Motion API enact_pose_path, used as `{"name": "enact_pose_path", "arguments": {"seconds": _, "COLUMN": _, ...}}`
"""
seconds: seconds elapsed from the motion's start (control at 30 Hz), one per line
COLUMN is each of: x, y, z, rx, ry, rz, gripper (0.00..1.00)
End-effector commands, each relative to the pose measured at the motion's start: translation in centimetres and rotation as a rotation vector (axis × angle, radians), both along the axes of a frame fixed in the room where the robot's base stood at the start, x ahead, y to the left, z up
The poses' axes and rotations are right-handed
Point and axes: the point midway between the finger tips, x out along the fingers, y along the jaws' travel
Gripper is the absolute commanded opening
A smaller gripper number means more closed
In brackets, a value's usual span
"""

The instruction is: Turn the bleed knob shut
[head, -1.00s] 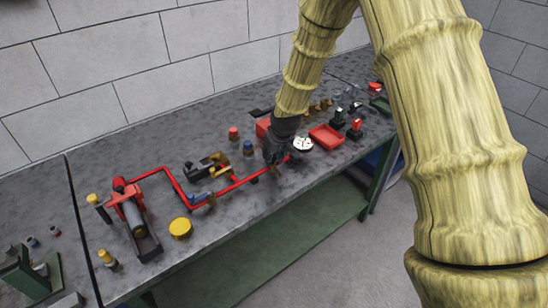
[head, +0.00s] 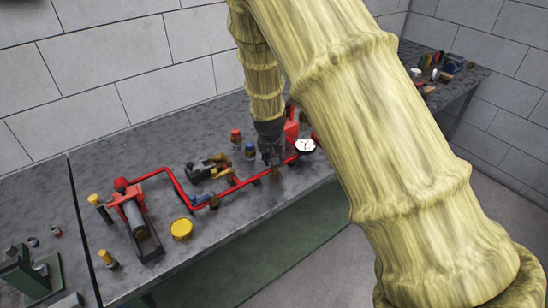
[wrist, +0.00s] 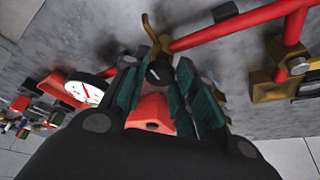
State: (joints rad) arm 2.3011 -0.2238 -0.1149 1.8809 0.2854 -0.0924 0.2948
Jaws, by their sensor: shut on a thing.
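The bleed knob (wrist: 158,72) is small and black with a pale mark on its top. In the wrist view it sits between my fingertips, beside a brass fitting (wrist: 157,40) at the red pipe's end. My gripper (wrist: 159,79) has its teal finger pads on either side of the knob and is shut on it. In the head view my gripper (head: 269,157) points down onto the red pipe line (head: 235,187), left of the white gauge (head: 305,146). The knob cannot be made out there, and its turn angle is unclear.
A red box (head: 291,124) stands close behind my gripper. Blue-topped (head: 249,150) and red-topped (head: 235,136) pieces and a dark clamp (head: 203,169) stand to its left. A yellow disc (head: 181,229) lies nearer the front. My arm hides the bench's right part.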

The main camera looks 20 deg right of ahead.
Motion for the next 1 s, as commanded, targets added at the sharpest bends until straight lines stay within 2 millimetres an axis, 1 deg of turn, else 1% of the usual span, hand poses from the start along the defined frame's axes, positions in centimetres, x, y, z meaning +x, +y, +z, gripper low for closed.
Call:
{"name": "enact_pose_path", "arguments": {"seconds": 0.03, "x": 0.64, "y": -0.13, "z": 0.63, "rx": -0.002, "ry": -0.016, "rz": -0.003, "gripper": 0.04}}
{"name": "enact_pose_path", "arguments": {"seconds": 0.43, "x": 0.68, "y": -0.17, "z": 0.69, "rx": -0.003, "ry": -0.016, "rz": -0.008, "gripper": 0.04}}
{"name": "enact_pose_path", "arguments": {"seconds": 0.47, "x": 0.68, "y": -0.17, "z": 0.69, "rx": -0.003, "ry": -0.018, "rz": -0.008, "gripper": 0.32}}
{"name": "enact_pose_path", "arguments": {"seconds": 0.5, "x": 0.67, "y": -0.16, "z": 0.67, "rx": -0.003, "ry": -0.016, "rz": -0.008, "gripper": 0.39}}
{"name": "enact_pose_path", "arguments": {"seconds": 0.57, "x": 0.57, "y": -0.14, "z": 0.56, "rx": -0.002, "ry": -0.015, "rz": -0.008, "gripper": 0.50}}
{"name": "enact_pose_path", "arguments": {"seconds": 0.6, "x": 0.49, "y": -0.12, "z": 0.50, "rx": -0.002, "ry": -0.012, "rz": -0.007, "gripper": 0.51}}
{"name": "enact_pose_path", "arguments": {"seconds": 0.87, "x": 0.24, "y": -0.07, "z": 0.25, "rx": -0.002, "ry": -0.006, "rz": -0.007, "gripper": 0.51}}
{"name": "enact_pose_path", "arguments": {"seconds": 1.0, "x": 0.07, "y": 0.02, "z": 0.63, "rx": -0.001, "ry": -0.005, "rz": -0.007, "gripper": 0.51}}
